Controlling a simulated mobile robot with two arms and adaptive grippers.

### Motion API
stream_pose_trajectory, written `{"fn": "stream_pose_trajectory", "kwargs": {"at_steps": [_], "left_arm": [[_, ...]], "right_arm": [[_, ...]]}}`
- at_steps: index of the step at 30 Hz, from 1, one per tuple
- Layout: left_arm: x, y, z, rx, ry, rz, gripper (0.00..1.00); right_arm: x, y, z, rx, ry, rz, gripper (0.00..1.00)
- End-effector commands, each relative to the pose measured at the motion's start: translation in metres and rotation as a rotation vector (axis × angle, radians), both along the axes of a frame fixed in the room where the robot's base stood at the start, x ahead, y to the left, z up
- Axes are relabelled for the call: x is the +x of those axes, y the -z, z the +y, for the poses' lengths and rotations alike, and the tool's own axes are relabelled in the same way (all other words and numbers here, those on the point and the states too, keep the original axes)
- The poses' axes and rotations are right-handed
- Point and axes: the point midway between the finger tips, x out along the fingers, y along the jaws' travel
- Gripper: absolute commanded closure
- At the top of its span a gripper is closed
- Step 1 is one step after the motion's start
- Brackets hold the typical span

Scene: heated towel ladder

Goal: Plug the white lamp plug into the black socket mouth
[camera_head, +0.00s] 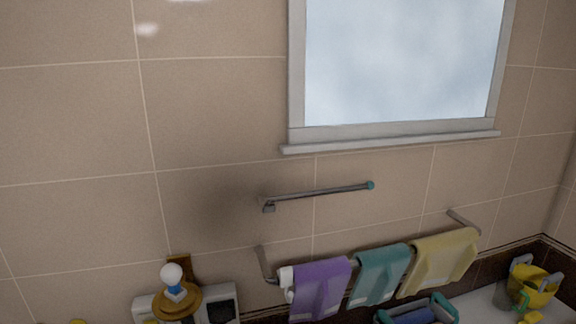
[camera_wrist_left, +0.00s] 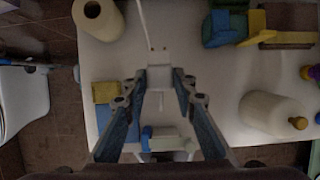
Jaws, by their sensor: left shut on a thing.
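In the left wrist view, my left gripper (camera_wrist_left: 160,80) has its two blue-padded fingers shut on the white lamp plug (camera_wrist_left: 158,58). A thin white cord (camera_wrist_left: 143,24) runs from the plug toward the top of the picture. The plug is over a white surface, and its height above it is hard to tell. In the head view, a dark rectangular patch (camera_head: 222,309) shows on a white box at the bottom left. I cannot tell whether it is the black socket mouth. My right gripper is in neither view.
A lamp-like object with a white ball (camera_head: 171,273) stands before the white box. A rail carries purple (camera_head: 318,288), teal (camera_head: 379,275) and yellow (camera_head: 440,262) towels. A yellow bucket (camera_head: 535,287) stands at right. In the wrist view, cream rolls (camera_wrist_left: 98,17) and blue and yellow blocks (camera_wrist_left: 224,28) surround the plug.

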Motion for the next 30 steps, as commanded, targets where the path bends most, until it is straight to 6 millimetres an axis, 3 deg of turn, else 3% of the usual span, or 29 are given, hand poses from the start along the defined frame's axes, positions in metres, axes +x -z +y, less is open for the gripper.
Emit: {"fn": "stream_pose_trajectory", "kwargs": {"at_steps": [7, 30], "left_arm": [[0.002, -0.007, 0.0, 0.0, -0.001, -0.001, 0.96], [0.019, -0.066, 0.002, -0.001, -0.001, -0.001, 0.96]], "right_arm": [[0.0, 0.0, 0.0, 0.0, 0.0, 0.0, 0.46], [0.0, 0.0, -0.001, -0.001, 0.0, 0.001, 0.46]]}}
